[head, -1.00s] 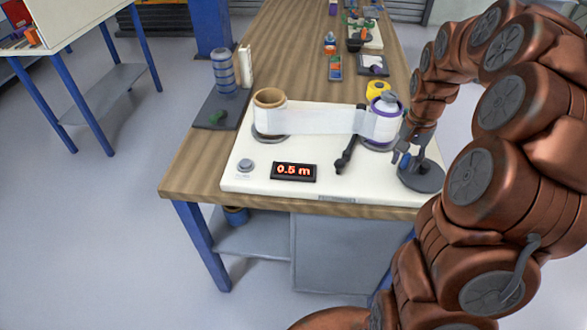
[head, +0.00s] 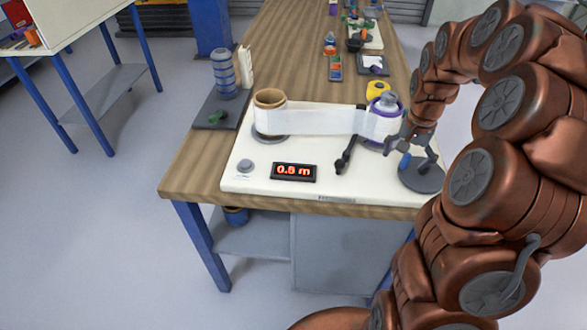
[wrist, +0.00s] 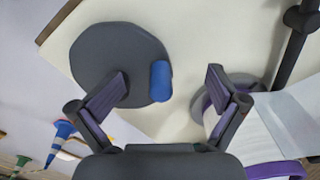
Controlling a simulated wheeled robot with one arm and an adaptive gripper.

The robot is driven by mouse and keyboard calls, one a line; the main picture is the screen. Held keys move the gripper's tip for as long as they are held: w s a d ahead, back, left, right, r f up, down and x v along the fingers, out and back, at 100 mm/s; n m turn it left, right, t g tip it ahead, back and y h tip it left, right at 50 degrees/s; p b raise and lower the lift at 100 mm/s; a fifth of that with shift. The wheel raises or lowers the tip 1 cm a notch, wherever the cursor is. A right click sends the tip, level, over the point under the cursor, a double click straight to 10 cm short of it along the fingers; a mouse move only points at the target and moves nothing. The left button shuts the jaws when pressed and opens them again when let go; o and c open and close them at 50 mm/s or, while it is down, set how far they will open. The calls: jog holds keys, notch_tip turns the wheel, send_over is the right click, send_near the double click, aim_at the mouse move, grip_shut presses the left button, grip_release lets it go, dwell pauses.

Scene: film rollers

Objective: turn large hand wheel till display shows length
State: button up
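The large hand wheel (head: 424,180) is a dark grey disc at the right front of the white board. Its blue handle (head: 405,161) stands up from the wheel's edge. In the wrist view the wheel (wrist: 108,58) is at upper left, with the blue handle (wrist: 160,82) at its right edge. My gripper (head: 412,155) is over the wheel. Its fingers (wrist: 165,88) are spread apart, with the handle between them, closer to the left finger and apart from the right one. The display (head: 293,172) shows red digits, 0.6 or 0.8 m; the last digit is unclear.
A film strip (head: 318,121) runs between a brown-cored roller (head: 269,99) and a purple-rimmed roller (head: 384,127) just behind my gripper. A black lever (head: 346,155) and a grey button (head: 245,165) are on the white board (head: 250,189). The board's front is otherwise clear.

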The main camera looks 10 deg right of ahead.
jog(key=shift+r+p, duration=0.55)
jog(key=shift+r, duration=2.95)
jog(key=shift+a, duration=0.1)
jog(key=s+a+r+n+g+p, duration=0.1)
jog(key=s+a+r+n+p, duration=0.2)
jog(key=s+a, duration=0.6)
jog(key=s+a+r+n, duration=0.2)
jog(key=s+a+n, duration=0.2)
jog(key=s+a, duration=0.5)
jog(key=s+a+n+p, duration=0.1)
jog(key=s+a, duration=0.3)
jog(key=s, duration=0.5)
jog(key=shift+a+f+n+g+p, duration=0.3)
jog(key=shift+f+n+g, duration=0.1)
jog(key=shift+n, duration=0.5)
